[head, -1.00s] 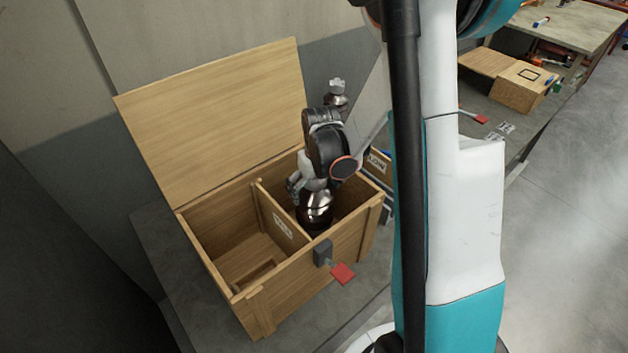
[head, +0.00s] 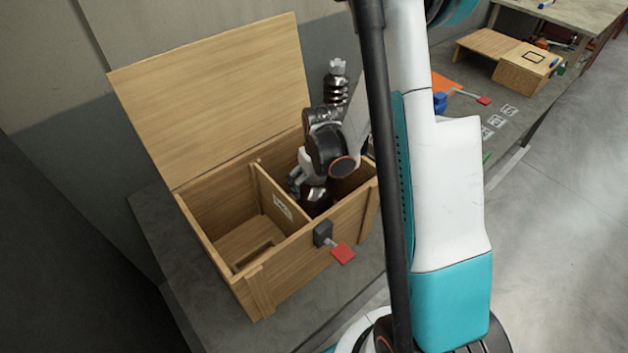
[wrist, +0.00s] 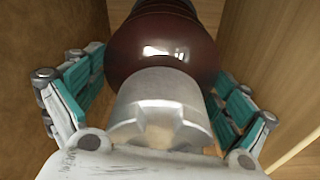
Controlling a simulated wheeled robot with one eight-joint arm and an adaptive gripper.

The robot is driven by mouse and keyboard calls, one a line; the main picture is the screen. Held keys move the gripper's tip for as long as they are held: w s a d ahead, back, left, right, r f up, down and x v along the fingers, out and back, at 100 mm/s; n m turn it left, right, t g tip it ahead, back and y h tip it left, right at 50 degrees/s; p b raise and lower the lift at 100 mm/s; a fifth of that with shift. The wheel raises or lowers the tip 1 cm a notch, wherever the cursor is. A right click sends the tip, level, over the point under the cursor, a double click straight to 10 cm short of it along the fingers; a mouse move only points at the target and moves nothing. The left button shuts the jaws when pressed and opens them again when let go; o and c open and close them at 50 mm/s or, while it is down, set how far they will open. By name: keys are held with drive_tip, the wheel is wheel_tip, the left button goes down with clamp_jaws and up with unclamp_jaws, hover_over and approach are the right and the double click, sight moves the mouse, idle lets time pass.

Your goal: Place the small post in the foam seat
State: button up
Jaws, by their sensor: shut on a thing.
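The small post (head: 316,196) is dark brown and glossy with a silvery metal cap. It is upright in the right compartment of an open wooden crate (head: 297,262). My gripper (head: 304,183) is inside that compartment, shut around the post near its top. In the wrist view my gripper (wrist: 160,105) has a teal-padded finger on each side of the post (wrist: 162,50), with the notched metal cap nearest the camera. The post's lower end is hidden by the crate's front wall and the post itself. I cannot make out the foam seat in either view.
A divider (head: 279,203) with a white label splits the crate. The left compartment is empty, with a slotted wooden floor. The raised lid (head: 212,95) stands at the back. A taller ribbed post (head: 337,88) stands behind my wrist.

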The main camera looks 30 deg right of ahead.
drive_tip(key=o, duration=1.7)
drive_tip(key=shift+f, duration=0.1)
drive_tip(key=r+p, duration=0.1)
drive_tip(key=r, duration=0.3)
drive_tip(key=s+r+p, duration=0.1)
drive_tip(key=r, duration=0.3)
drive_tip(key=r+p, duration=0.1)
drive_tip(key=r, duration=0.3)
drive_tip(key=shift+s+r+p, duration=0.1)
drive_tip(key=shift+s+p, duration=0.15)
drive_tip(key=shift+p, duration=0.05)
